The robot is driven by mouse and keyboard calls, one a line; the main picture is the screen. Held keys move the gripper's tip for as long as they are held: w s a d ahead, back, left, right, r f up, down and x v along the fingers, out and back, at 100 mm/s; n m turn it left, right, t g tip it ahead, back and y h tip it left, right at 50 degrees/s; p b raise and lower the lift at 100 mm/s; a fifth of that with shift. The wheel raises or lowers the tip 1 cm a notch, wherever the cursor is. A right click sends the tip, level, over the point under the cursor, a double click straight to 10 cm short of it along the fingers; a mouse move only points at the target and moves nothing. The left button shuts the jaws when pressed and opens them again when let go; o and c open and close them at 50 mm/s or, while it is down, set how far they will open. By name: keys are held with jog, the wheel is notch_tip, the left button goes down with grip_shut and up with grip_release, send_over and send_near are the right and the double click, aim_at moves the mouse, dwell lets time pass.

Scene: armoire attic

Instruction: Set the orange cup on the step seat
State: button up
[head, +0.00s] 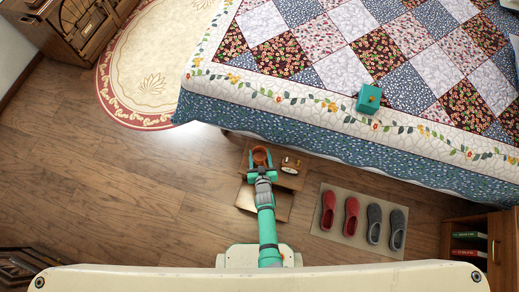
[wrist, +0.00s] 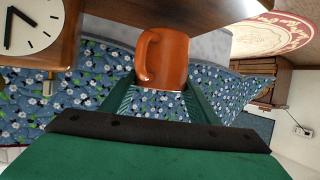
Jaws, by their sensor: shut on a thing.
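The orange cup (head: 261,155) is between the fingers of my gripper (head: 262,174), its open top showing in the head view. In the wrist view the cup (wrist: 163,58) is held between the green fingertips (wrist: 163,92), with its handle to the left. My gripper is shut on it. The wooden step seat (head: 290,181) stands beside the bed, partly hidden under my arm, with a lower board toward me. The cup is over or at its far left part; I cannot tell whether it touches the wood.
A small clock (head: 291,163) stands on the step seat, right of the cup; its white face (wrist: 33,27) shows in the wrist view. The bed (head: 300,98) is just beyond, with a teal box (head: 369,99) on it. Slippers lie on a mat (head: 334,238) at right. Floor at left is clear.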

aim_at(260, 157)
jog(key=shift+w+f, duration=0.15)
jog(key=shift+f, duration=1.45)
jog(key=shift+f, duration=0.1)
jog(key=o, duration=1.2)
jog(key=a+v, duration=0.1)
jog(key=v, duration=1.1)
jog(key=s+d+r+t, duration=0.1)
jog(key=s+r, duration=0.6)
jog(key=r, duration=0.2)
jog(key=s+r, duration=0.7)
jog(key=r, duration=0.3)
jog(key=shift+m+t+h, duration=0.5)
jog(key=shift+h, duration=0.1)
jog(key=s+r, duration=0.1)
jog(key=r, duration=0.5)
jog(key=s+a+r, duration=0.1)
jog(key=s+r, duration=0.1)
jog(key=r, duration=0.5)
jog(key=s+r, duration=0.2)
jog(key=r, duration=0.5)
jog(key=shift+a, duration=0.3)
